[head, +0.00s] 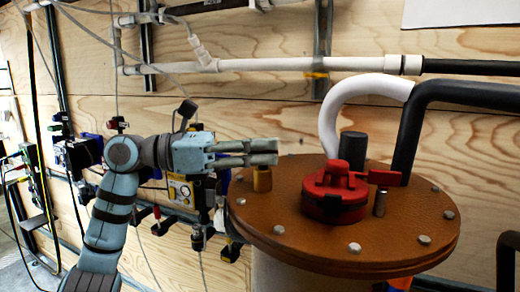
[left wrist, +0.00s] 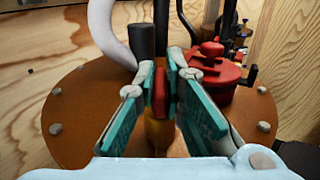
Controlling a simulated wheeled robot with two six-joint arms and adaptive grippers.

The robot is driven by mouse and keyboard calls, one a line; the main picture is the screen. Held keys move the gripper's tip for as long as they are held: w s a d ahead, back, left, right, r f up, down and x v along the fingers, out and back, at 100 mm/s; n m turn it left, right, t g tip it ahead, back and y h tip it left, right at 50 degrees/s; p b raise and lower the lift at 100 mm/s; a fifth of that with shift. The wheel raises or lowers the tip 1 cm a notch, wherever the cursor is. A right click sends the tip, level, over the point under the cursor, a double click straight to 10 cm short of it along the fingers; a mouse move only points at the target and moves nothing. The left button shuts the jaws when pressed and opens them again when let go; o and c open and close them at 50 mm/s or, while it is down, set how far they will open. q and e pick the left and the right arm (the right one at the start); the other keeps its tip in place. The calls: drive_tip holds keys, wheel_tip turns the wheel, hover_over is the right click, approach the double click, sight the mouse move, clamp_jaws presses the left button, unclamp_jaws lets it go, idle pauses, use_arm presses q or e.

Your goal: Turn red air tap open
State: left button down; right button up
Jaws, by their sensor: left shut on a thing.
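My left gripper (head: 272,152) reaches in from the left over the near-left part of a round brown lid. In the left wrist view, its green-padded fingers (left wrist: 165,78) are closed around the narrow red handle of the air tap (left wrist: 160,92). A brass-yellow body (left wrist: 157,131) shows below the handle. In the head view the brass body (head: 262,179) stands on the lid under the fingertips, and the fingers hide the red handle. I cannot tell how far the tap is turned. My right gripper is not in view.
The brown lid (head: 300,240) has bolts around its rim. A large red cap (head: 335,193), a dark cylinder (head: 352,150), a white hose (head: 345,92) and a black hose (head: 412,125) rise from it. A wooden wall with pipes (head: 270,65) stands behind.

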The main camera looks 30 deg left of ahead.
use_arm(q)
drive_tip(key=shift+t, duration=0.3)
drive_tip(key=n+t+y+p, duration=0.1)
drive_tip(key=n+t+y, duration=0.1)
drive_tip(key=shift+s+r+n+t, duration=0.1)
drive_tip(key=shift+n+t, duration=0.2)
drive_tip(key=n+t+y+p, duration=0.1)
drive_tip(key=n+y, duration=0.1)
drive_tip(key=y, duration=0.1)
drive_tip(key=n+t+y+p, duration=0.2)
drive_tip(key=y, duration=0.1)
drive_tip(key=shift+d+r+t, duration=0.15)
drive_tip(key=shift+d+t, duration=0.05)
drive_tip(key=shift+t, duration=0.1)
drive_tip(key=shift+s+n+t+y, duration=0.1)
drive_tip(key=shift+n+t+y, duration=0.3)
drive_tip(key=shift+n+y, duration=0.5)
drive_tip(key=shift+f+n+t+y+b, duration=0.15)
drive_tip(key=shift+n+y+b, duration=0.3)
drive_tip(key=shift+y, duration=0.4)
drive_tip(key=shift+f+n+t+y+b, duration=0.15)
drive_tip(key=shift+n+y+b, duration=0.3)
drive_tip(key=shift+y, duration=0.4)
drive_tip(key=shift+r, duration=0.1)
drive_tip(key=c, duration=1.7)
unclamp_jaws()
